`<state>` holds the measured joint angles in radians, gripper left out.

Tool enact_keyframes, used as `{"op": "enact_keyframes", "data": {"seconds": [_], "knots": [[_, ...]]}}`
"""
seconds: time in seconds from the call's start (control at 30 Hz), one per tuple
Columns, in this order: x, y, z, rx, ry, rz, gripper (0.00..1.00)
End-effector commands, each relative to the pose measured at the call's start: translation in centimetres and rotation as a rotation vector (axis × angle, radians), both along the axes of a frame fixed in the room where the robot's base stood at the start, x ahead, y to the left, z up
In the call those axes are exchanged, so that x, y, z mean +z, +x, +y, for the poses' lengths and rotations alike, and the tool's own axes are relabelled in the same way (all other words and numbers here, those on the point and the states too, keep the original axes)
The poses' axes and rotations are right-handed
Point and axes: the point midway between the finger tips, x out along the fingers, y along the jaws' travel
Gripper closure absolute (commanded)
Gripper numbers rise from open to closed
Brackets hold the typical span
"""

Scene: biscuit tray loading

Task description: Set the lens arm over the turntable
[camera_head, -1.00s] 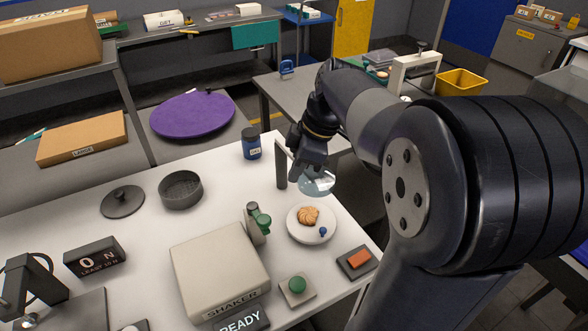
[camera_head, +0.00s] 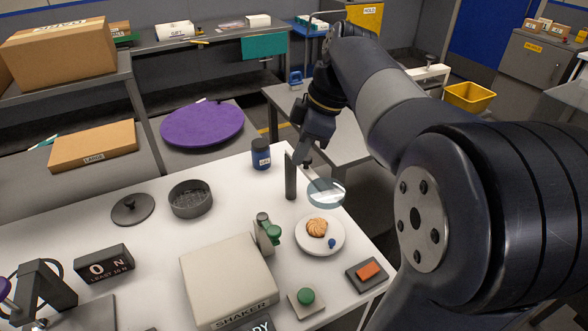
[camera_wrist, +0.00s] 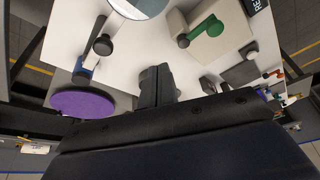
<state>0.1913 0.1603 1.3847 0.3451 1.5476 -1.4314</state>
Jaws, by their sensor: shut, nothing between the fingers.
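The lens arm is a dark upright post (camera_head: 291,178) at the white table's back edge with a round clear lens (camera_head: 325,193). The lens hangs higher than the turntable, a round white plate (camera_head: 305,243) bearing a biscuit (camera_head: 317,228) and a small blue knob. In the head view the lens shows just behind the plate; I cannot tell whether it is straight above. My gripper (camera_head: 303,150) is shut and empty, above and behind the lens, near the post's top. In the wrist view my fingers (camera_wrist: 156,86) are together, apart from the lens (camera_wrist: 140,5).
A shaker box (camera_head: 228,280) with a green-handled clamp (camera_head: 268,235) stands left of the plate. A green button (camera_head: 306,296) and a red switch (camera_head: 369,271) are in front. A blue jar (camera_head: 261,155) stands left of the post. A purple disc (camera_head: 203,125) lies behind.

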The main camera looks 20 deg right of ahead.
Motion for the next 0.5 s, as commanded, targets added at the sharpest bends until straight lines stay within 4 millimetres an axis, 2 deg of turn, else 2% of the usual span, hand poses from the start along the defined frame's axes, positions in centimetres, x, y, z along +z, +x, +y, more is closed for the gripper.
{"op": "enact_keyframes", "data": {"seconds": [0.1, 0.2, 0.5], "knots": [[1.3, -0.1, -0.5, 0.000, 0.001, -0.001, 1.00], [1.8, -0.1, -0.6, 0.000, 0.001, 0.000, 1.00], [2.0, -0.2, -0.7, 0.000, 0.001, 0.001, 1.00]]}}
